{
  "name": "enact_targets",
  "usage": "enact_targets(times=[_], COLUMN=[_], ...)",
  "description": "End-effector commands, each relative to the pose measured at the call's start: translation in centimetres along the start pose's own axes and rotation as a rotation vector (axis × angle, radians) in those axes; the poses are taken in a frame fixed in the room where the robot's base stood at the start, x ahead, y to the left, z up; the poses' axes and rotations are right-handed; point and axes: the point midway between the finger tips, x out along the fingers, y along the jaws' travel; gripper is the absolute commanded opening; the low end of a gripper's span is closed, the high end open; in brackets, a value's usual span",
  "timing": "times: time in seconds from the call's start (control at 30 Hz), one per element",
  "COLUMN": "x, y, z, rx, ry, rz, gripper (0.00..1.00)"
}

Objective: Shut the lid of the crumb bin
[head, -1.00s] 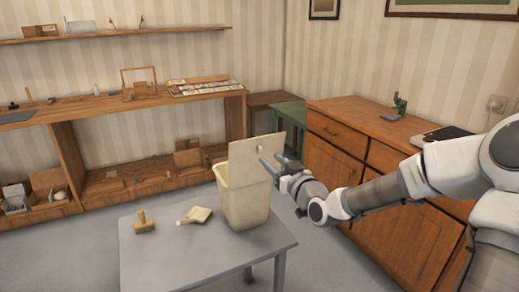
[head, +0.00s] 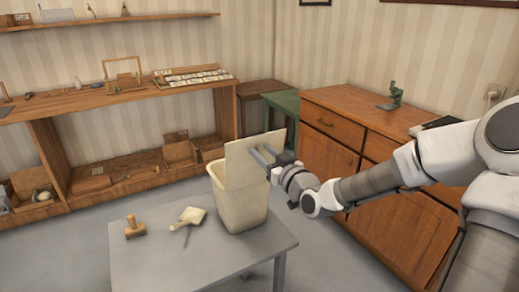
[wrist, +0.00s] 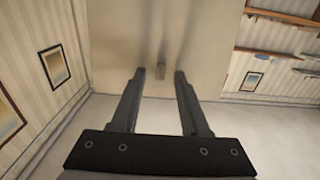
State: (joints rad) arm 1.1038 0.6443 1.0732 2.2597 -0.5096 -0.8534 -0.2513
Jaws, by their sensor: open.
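The crumb bin (head: 240,208) is a cream, tapered bin standing on a small grey table. Its flat lid (head: 240,162) stands upright, open, at the bin's top. Whether the fingers touch the lid cannot be told.
A wooden stamp-like tool (head: 134,228) and a cream scoop (head: 188,217) lie on the grey table (head: 190,262) left of the bin. A wooden cabinet (head: 330,140) stands behind my arm at the right. Shelves (head: 120,103) line the back left wall.

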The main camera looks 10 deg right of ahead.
Motion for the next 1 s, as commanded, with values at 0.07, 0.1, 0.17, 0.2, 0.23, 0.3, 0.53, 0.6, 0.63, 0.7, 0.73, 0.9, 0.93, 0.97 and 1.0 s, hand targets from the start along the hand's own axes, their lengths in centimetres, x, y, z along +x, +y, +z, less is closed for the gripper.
enact_targets(times=[0.07,0.1,0.17,0.2,0.23,0.3,0.53,0.6,0.63,0.7,0.73,0.9,0.93,0.97,1.0], x=[-0.08,-0.10,-0.12,-0.12,-0.13,-0.13,-0.12,-0.12,-0.12,-0.12,-0.12,-0.11,-0.11,-0.11,-0.11], y=[0.00,0.00,-0.01,-0.02,-0.02,-0.02,-0.03,-0.03,-0.04,-0.03,-0.04,-0.03,-0.03,-0.03,-0.03], z=[0.00,0.00,0.00,0.00,0.00,0.01,0.00,0.00,0.01,0.00,0.00,0.00,0.00,0.00,0.00], rx=[0.000,0.000,0.000,0.000,0.000,0.000,0.000,0.000,0.000,0.000,0.000,0.000,0.000,0.000,0.000], ry=[0.000,0.000,0.000,0.000,0.000,0.000,0.000,0.000,0.000,0.000,0.000,0.000,0.000,0.000,0.000], rz=[0.000,0.000,0.000,0.000,0.000,0.000,0.000,-0.001,-0.001,0.000,0.000,0.000,0.000,0.000,0.000], gripper=[0.45,0.45,0.45,0.45,0.45,0.45,0.27,0.14,0.09,0.00,0.00,0.00,0.00,0.00,0.00])
